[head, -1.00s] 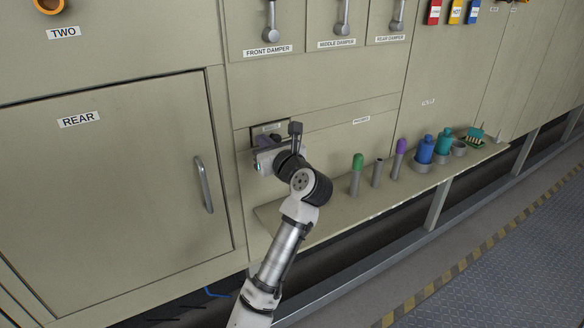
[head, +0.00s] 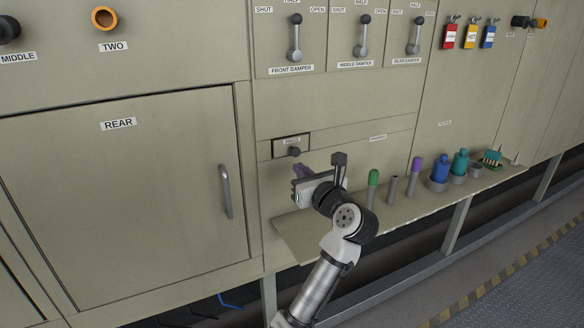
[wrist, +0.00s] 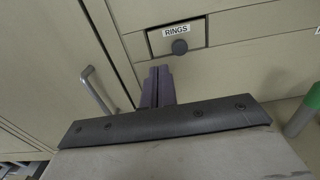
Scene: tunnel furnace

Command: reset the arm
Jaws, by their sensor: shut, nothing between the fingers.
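My gripper (head: 300,170) is in front of the furnace panel, just below and near the small drawer (head: 291,146) with a dark round knob. In the wrist view my gripper (wrist: 157,72) has its two dark fingers together, with nothing between them. The drawer (wrist: 178,36) shows above the fingertips there, labelled RINGS, and looks closed. The fingers appear apart from the knob (wrist: 179,47). My arm reaches up from the bottom of the head view, bent at the wrist.
A shelf (head: 300,240) runs below, holding a green-topped holder (head: 373,188), a purple-topped one (head: 414,176), blue (head: 439,168) and teal (head: 460,162) bottles and a green brush. The REAR door handle (head: 226,191) is to the left. Damper levers (head: 296,40) are above.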

